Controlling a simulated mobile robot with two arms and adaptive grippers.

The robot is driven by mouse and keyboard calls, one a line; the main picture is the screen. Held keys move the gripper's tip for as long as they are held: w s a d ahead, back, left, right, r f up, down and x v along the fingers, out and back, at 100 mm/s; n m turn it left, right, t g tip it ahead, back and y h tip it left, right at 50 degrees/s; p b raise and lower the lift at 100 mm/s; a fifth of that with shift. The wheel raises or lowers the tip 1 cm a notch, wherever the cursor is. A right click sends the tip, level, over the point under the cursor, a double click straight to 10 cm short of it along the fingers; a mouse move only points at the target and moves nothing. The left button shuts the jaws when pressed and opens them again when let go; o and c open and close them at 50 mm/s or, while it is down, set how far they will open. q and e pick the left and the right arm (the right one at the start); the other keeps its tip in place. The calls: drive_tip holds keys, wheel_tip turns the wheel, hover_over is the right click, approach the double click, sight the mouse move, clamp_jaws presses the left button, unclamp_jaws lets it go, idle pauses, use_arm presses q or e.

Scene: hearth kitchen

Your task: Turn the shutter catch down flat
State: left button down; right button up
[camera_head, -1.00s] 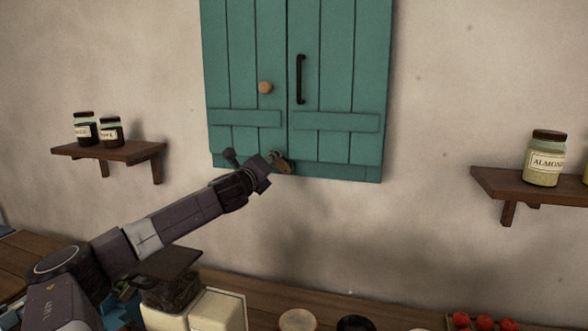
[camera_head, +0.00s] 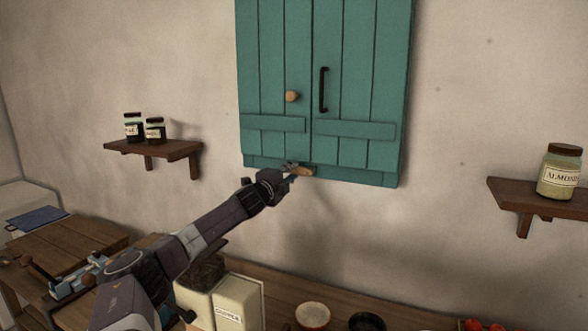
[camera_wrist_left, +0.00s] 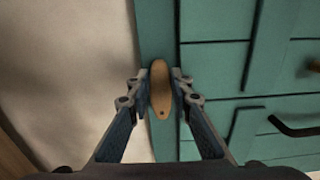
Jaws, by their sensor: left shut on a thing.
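The teal shutter (camera_head: 362,90) hangs on the wall, with a small brown wooden catch (camera_head: 304,171) at the middle of its bottom edge. In the head view the catch lies roughly level along that edge, its left part hidden by my left gripper (camera_head: 292,172). In the left wrist view the catch (camera_wrist_left: 161,90) is a long oval with a dark pivot dot near its lower end. It runs parallel to the shutter's bottom edge. My left gripper is shut on the catch, one finger on each long side. My right gripper is not in view.
A round wooden knob (camera_head: 292,96) and a black handle (camera_head: 323,90) are on the shutter above. Wall shelves with jars stand left (camera_head: 160,149) and right (camera_head: 530,198). Below is a wooden counter (camera_head: 270,285) with canisters and bowls. The wall beside the catch is clear.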

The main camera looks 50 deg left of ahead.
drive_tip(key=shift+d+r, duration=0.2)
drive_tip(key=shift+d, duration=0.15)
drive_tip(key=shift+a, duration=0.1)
